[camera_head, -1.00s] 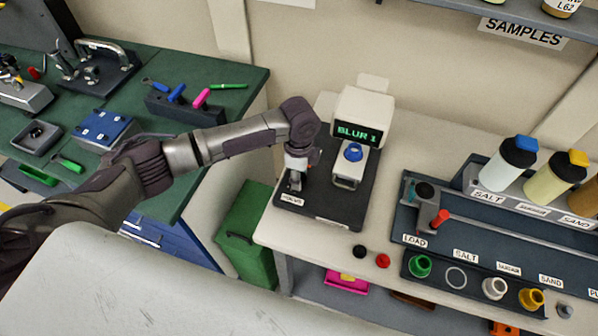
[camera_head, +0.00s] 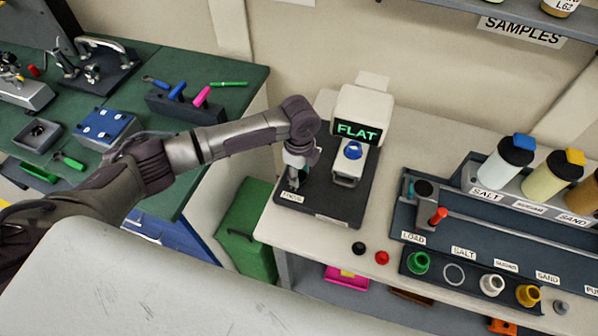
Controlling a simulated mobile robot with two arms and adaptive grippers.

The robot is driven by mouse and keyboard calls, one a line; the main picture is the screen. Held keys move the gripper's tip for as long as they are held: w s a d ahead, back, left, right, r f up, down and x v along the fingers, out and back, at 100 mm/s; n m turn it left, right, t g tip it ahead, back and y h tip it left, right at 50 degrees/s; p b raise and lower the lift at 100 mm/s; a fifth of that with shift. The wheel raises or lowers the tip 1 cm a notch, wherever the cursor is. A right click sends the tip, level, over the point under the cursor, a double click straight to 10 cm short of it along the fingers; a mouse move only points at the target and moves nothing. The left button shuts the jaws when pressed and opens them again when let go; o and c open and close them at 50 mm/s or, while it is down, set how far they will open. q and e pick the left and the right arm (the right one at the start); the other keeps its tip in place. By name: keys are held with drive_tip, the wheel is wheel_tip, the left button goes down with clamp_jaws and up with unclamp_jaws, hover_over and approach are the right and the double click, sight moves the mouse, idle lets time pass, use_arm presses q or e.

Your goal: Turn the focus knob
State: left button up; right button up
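The white microscope-like device (camera_head: 362,107) stands on a dark base plate (camera_head: 338,205) on the pale bench. Its screen (camera_head: 357,132) reads "FLAT" in green. A blue round part (camera_head: 352,151) sits below the screen. A small label (camera_head: 291,197), which seems to read "FOCUS", is at the base plate's front left. My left gripper (camera_head: 293,181) points down just behind this label, low over the plate. The focus knob is not clearly visible; the gripper seems to cover that spot. I cannot tell whether the fingers are open or shut. My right gripper is out of view.
A black cap (camera_head: 359,248) and a red cap (camera_head: 382,257) lie near the bench's front edge. A dark rack (camera_head: 470,278) with coloured parts and several bottles stand on the right. A green workbench (camera_head: 228,105) with tools is on the left.

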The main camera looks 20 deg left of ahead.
use_arm(q)
drive_tip(key=o, duration=0.4)
drive_tip(key=shift+c, duration=0.2)
wheel_tip(320, 180, up, 12)
idle(0.6)
